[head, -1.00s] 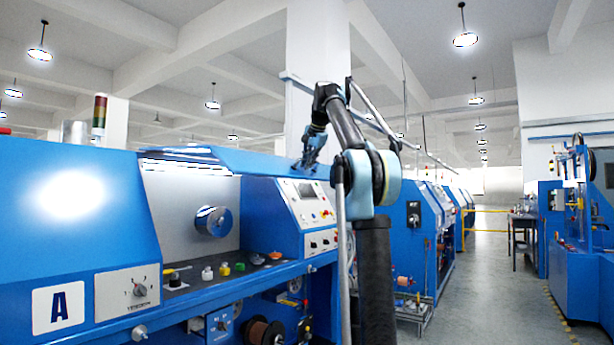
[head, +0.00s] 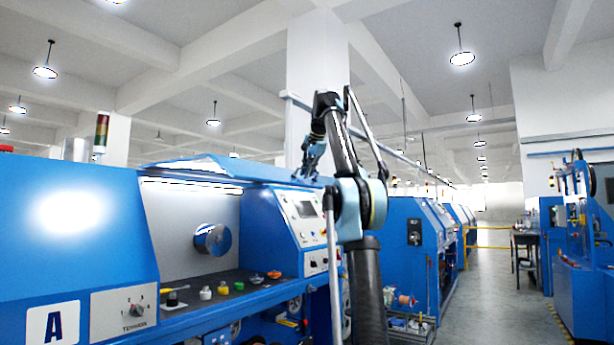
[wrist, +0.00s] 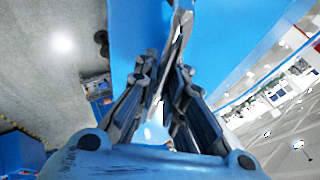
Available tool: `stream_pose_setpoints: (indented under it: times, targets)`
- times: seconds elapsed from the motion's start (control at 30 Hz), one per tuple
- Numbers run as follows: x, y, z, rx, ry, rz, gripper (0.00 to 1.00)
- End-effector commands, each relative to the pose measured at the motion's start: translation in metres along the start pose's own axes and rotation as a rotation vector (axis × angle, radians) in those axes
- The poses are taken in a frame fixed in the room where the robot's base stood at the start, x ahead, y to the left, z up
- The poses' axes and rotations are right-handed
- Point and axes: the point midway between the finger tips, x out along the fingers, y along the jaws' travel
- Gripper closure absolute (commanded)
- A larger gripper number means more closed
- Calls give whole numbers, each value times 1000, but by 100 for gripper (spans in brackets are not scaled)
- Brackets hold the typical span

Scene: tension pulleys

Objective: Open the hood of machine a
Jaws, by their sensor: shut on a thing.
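Machine A (head: 75,235) is the big blue machine at the left of the head view, with a white "A" label (head: 52,325). Its blue hood (head: 262,174) is raised over the work bay, so the grey back wall, chuck (head: 212,239) and bay light show. My gripper (head: 311,168) is at the hood's right front end, shut on its handle. In the wrist view, the fingers (wrist: 165,78) close around a grey bar-like handle (wrist: 181,28) beside the blue hood surface (wrist: 215,30). The exact contact is partly hidden by the fingers.
The control panel (head: 303,219) stands just below my gripper. Small coloured parts (head: 222,288) sit on the bay ledge. More blue machines (head: 408,235) line up behind my arm. The aisle floor (head: 493,300) to the right is clear, with another blue machine (head: 582,260) beyond.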

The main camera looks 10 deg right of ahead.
Motion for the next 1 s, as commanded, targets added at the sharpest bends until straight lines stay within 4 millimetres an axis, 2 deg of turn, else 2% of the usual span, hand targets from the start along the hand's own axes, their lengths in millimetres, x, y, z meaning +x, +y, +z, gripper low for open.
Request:
stream_pose_setpoints:
  times: [0.07, 0.1, 0.17, 0.57, 1.0]
  targets:
    - [0, 0, -1, 0, 1, 0, 100]
    - [0, 0, -1, 0, 1, 0, 81]
    - [0, 0, -1, 1, 1, 0, 69]
    - [-2, 0, -1, 1, 1, 0, 69]
    - [-36, 0, -2, 1, 1, 0, 69]
